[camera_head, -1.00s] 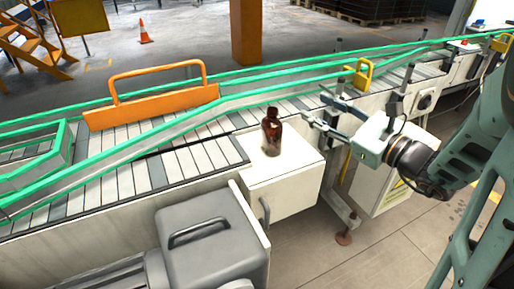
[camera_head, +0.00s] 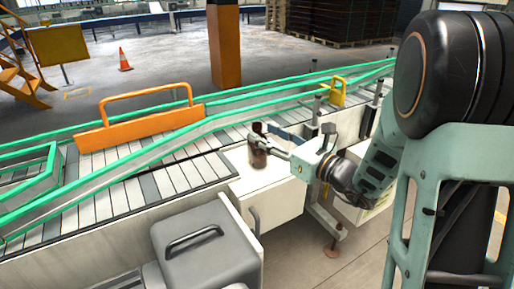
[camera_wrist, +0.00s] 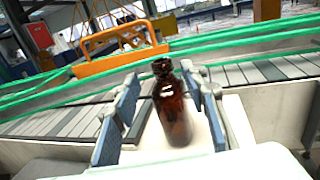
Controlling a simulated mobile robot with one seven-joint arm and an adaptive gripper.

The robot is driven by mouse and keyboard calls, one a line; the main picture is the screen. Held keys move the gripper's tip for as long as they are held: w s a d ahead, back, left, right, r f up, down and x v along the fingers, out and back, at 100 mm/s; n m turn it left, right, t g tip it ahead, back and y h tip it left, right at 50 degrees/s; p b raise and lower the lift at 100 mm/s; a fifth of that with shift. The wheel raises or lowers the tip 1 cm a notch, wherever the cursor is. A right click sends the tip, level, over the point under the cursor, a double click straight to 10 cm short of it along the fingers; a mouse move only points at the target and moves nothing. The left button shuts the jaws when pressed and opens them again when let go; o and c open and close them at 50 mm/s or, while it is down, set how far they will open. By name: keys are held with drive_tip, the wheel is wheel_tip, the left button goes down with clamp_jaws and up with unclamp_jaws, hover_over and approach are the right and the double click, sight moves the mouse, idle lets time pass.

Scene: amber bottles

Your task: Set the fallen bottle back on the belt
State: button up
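The amber bottle (camera_head: 258,148) stands upright on a white cabinet top (camera_head: 262,180) beside the conveyor belt (camera_head: 165,183). My gripper (camera_head: 276,142) reaches in from the right, with its fingers at the bottle. In the wrist view the bottle (camera_wrist: 172,108) stands between the two blue-padded fingers of my gripper (camera_wrist: 165,108). A gap shows between the bottle and the left finger. The bottle is closer to the right finger, and I cannot tell whether they touch. The gripper is open. The belt's slats (camera_wrist: 65,122) lie beyond and to the left.
Green guide rails (camera_head: 130,165) run along the belt. An orange guard with a handle (camera_head: 140,125) spans the belt at the left. A grey box with a handle (camera_head: 205,250) stands in front. A yellow bracket (camera_head: 337,92) stands on the rail behind my gripper.

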sight(261, 130)
drive_tip(key=x, duration=0.4)
drive_tip(key=shift+w, duration=0.3)
drive_tip(key=shift+r, duration=0.1)
drive_tip(key=shift+c, duration=0.4)
clamp_jaws()
